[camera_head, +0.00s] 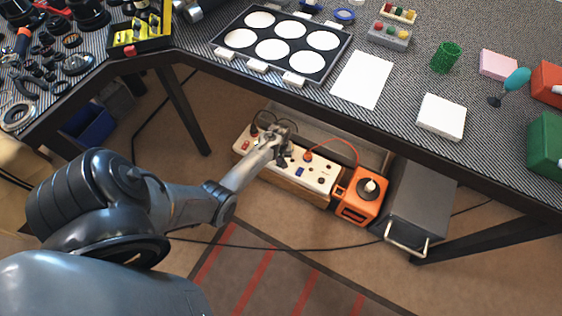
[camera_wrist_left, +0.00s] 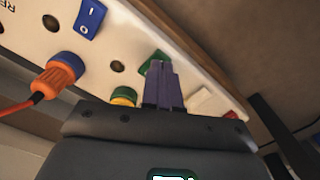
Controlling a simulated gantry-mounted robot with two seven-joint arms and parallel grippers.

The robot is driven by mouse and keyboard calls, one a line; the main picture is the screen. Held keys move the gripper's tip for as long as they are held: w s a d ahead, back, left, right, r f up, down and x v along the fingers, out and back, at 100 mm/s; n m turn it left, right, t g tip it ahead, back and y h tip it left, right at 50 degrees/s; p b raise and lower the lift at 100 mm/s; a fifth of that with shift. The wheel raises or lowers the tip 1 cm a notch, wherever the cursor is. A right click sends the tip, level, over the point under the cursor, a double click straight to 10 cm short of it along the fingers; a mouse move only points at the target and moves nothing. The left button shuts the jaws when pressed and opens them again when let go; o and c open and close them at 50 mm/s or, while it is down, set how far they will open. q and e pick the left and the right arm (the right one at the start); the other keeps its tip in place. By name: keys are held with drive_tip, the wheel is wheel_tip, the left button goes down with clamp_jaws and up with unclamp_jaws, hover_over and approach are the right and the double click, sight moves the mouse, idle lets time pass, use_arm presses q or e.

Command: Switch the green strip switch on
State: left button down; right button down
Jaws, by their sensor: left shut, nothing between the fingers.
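A cream power strip (camera_head: 317,181) with wooden sides sits under the table; it also fills the top of the left wrist view (camera_wrist_left: 135,45). The green switch (camera_wrist_left: 147,60) is on its face, partly hidden behind my left fingertips. My left gripper (camera_head: 281,147) reaches down to the strip. In the left wrist view its fingers (camera_wrist_left: 159,68) are shut, with nothing held, and overlap the green switch. I cannot tell whether they press it. The switch's on or off position is hidden. My right gripper is not in view.
A blue switch (camera_wrist_left: 90,18), an orange plug (camera_wrist_left: 61,74) and a yellow-green plug (camera_wrist_left: 123,96) are on the strip. An orange box (camera_head: 358,203) and a grey drawer unit (camera_head: 421,200) stand to its right. The table edge (camera_head: 385,140) overhangs behind.

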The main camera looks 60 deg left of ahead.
use_arm(q)
drive_tip(key=shift+f+b, duration=0.45)
drive_tip(key=shift+f, duration=0.35)
drive_tip(key=shift+r, duration=0.15)
wheel_tip(320, 180, up, 7)
drive_tip(key=p, duration=0.8)
idle(0.4)
idle(0.4)
